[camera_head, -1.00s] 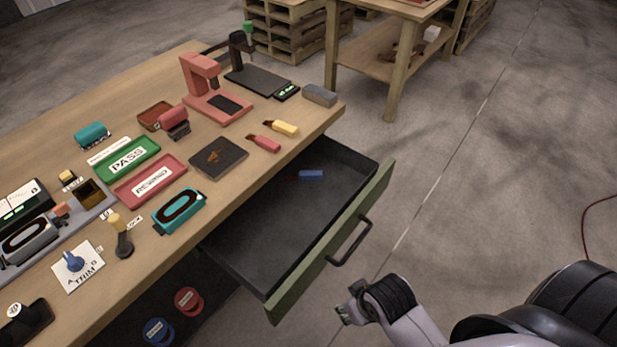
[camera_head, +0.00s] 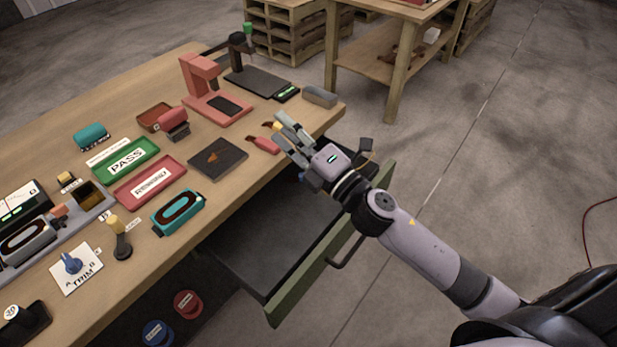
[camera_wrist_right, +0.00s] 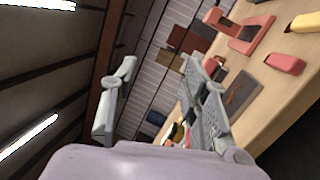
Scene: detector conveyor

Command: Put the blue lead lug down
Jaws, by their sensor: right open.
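A small bit of blue, likely the blue lead lug (camera_head: 302,177), shows beneath my right gripper, in the open drawer (camera_head: 280,232); the rest of it is hidden by the hand. My right gripper (camera_head: 284,130) is open and appears empty, above the table's front right corner and the drawer's far end. Its spread fingers (camera_wrist_right: 160,100) show in the right wrist view with nothing between them. A red lug (camera_head: 262,145) lies on the table beside the fingertips, and it shows in the wrist view (camera_wrist_right: 285,63). A yellow lug (camera_wrist_right: 305,22) is partly covered in the head view. My left gripper is out of view.
The green PASS tray (camera_head: 124,160) and red REWIND tray (camera_head: 150,181) lie on the table. A dark square pad (camera_head: 217,158) is left of the red lug. A grey block (camera_head: 319,96) sits at the table's right corner. The drawer's green front (camera_head: 300,290) sticks out over the floor.

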